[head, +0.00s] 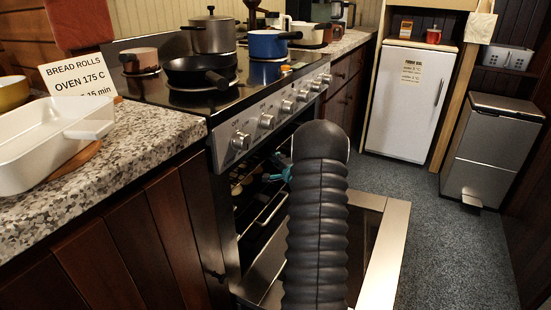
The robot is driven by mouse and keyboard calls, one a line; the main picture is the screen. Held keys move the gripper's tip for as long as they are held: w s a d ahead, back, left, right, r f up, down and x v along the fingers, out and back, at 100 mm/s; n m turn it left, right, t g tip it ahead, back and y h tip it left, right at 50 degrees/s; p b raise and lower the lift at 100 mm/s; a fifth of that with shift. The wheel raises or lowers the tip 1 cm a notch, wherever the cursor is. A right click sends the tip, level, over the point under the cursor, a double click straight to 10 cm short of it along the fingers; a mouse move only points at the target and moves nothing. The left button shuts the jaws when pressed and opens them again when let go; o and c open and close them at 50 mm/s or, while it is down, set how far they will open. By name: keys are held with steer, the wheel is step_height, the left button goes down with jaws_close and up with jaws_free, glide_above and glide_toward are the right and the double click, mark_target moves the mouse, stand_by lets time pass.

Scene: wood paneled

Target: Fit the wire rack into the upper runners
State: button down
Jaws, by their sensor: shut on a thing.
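The oven (268,135) stands in the counter run with its door (384,250) folded down flat. My gripper (277,172) shows only as a small teal part at the oven mouth, beside the upper end of my dark ribbed arm. It is shut on what seems to be the wire rack, which is mostly lost in the dark cavity and behind my arm. A metal bar (268,212) crosses the opening lower down; I cannot tell whether it belongs to the rack. The upper runners cannot be made out. Small pale shapes (238,188) show inside at the left.
A black pan (200,72), a grey pot (211,35) and a blue pot (267,44) stand on the hob. A white dish (45,150) and a bread rolls sign (80,82) are on the left counter. Open floor (440,230) lies right of the door, before a bin (491,150).

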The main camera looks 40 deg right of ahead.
steer(key=shift+w+a+r, duration=0.1)
steer(key=shift+w+a, duration=0.2)
steer(key=shift+w, duration=0.55)
steer(key=c, duration=1)
jaws_free()
steer(key=shift+c, duration=0.2)
steer(key=shift+s, duration=0.1)
steer(key=s+a, duration=0.2)
steer(key=s, duration=0.9)
steer(key=shift+s+f, duration=0.2)
steer(key=shift+s, duration=0.15)
steer(key=shift+a, duration=0.1)
